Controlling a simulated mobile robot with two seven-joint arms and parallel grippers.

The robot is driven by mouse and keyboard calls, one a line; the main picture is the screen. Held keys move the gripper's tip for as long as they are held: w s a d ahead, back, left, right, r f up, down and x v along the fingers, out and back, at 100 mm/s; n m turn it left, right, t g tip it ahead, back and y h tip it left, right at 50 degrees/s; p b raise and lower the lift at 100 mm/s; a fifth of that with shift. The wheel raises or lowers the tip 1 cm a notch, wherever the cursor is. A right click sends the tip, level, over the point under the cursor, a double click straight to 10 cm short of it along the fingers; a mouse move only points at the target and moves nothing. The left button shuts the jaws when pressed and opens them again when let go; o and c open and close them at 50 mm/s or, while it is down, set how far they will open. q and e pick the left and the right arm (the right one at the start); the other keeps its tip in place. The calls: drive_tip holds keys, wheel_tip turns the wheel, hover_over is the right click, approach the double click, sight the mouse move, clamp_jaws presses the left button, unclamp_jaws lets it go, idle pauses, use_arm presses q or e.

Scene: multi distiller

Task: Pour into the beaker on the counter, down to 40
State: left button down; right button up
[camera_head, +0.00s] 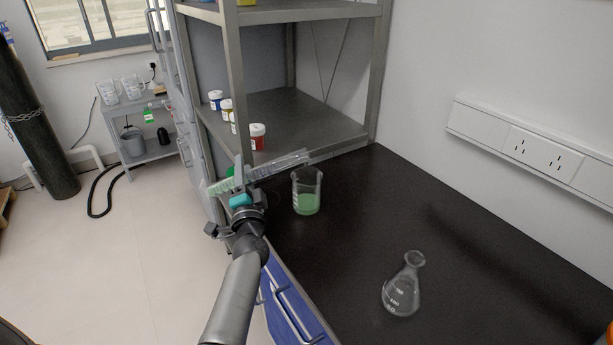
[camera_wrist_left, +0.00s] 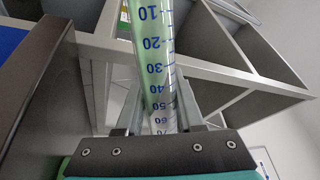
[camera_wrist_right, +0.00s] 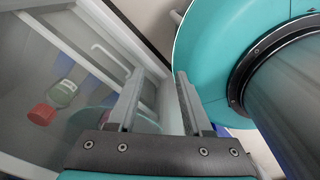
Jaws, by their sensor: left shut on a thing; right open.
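My left gripper (camera_head: 241,182) is shut on a clear graduated cylinder (camera_head: 284,163). The cylinder is tilted far over, with its mouth end to the right, above the beaker's rim. In the left wrist view the cylinder (camera_wrist_left: 152,60) shows blue marks from 10 to 70 and pale green liquid; the liquid's exact level is hard to read. The glass beaker (camera_head: 307,203) stands upright on the dark counter (camera_head: 345,235) with green liquid in its lower part. No falling stream can be made out. My right gripper (camera_wrist_right: 158,95) is open and empty in its wrist view, away from the counter objects.
An Erlenmeyer flask (camera_head: 402,290) stands at the front of the counter. A grey shelf (camera_head: 290,115) with several small jars, one of them red-labelled (camera_head: 258,138), rises behind the cylinder. The counter between beaker and flask is clear.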

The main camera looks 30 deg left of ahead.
use_arm(q)
drive_tip(key=shift+r+m, duration=0.15)
drive_tip(key=shift+m, duration=0.25)
use_arm(e)
drive_tip(key=shift+w+a+f, duration=0.1)
drive_tip(key=shift+w+a, duration=0.05)
drive_tip(key=shift+a, duration=0.05)
idle(0.3)
use_arm(q)
drive_tip(key=shift+s+a+r+m+p, duration=0.1)
drive_tip(key=shift+a+r+m+p, duration=0.05)
drive_tip(key=shift+r+m+p, duration=0.2)
use_arm(e)
drive_tip(key=shift+r, duration=0.5)
drive_tip(key=shift+a, duration=0.1)
use_arm(q)
drive_tip(key=shift+r+m+p, duration=0.25)
drive_tip(key=shift+p, duration=0.2)
use_arm(e)
drive_tip(key=shift+s+a+r, duration=0.4)
drive_tip(key=shift+s, duration=0.2)
use_arm(q)
drive_tip(key=shift+s+a+r+m+t+h+p, duration=0.15)
drive_tip(key=shift+r+m+t+h+p, duration=0.2)
drive_tip(key=shift+r+m+p, duration=0.45)
use_arm(e)
drive_tip(key=shift+d+r, duration=0.2)
drive_tip(key=shift+r, duration=0.75)
